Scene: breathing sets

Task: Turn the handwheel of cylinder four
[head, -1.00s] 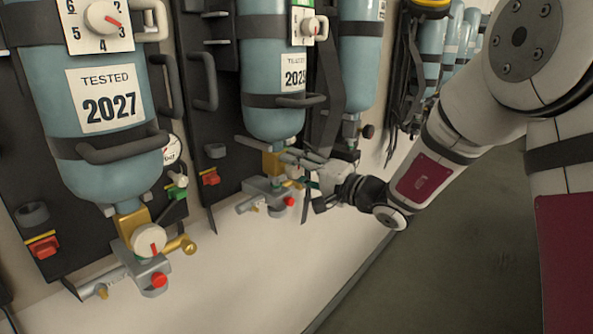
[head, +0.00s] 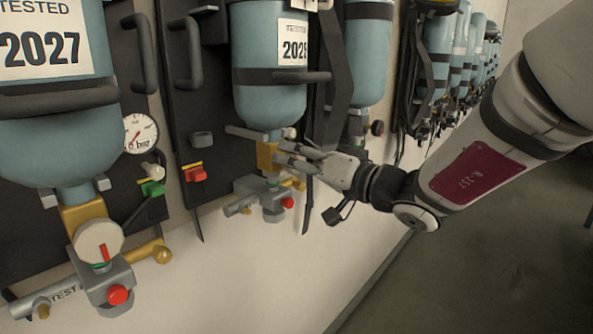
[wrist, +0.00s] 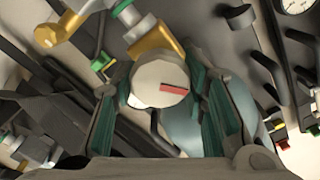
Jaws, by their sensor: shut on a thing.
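My gripper (head: 280,154) reaches in from the right to the gold valve (head: 266,157) under the middle blue cylinder (head: 266,105), whose label starts with 202. In the wrist view, the fingers of my gripper (wrist: 160,90) stand on both sides of a white round handwheel (wrist: 158,84) with a red mark and are shut on it. The red mark points to the right there. In the head view the fingers mostly hide this handwheel. No cylinder number is readable, so I cannot tell which is number four.
At the left, a larger blue cylinder (head: 55,145) labelled 2027 has its own white handwheel (head: 98,241) with a red mark. A gauge (head: 140,133) and a red clip (head: 197,173) are on the dark backboards. Open floor (head: 480,265) lies at the right.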

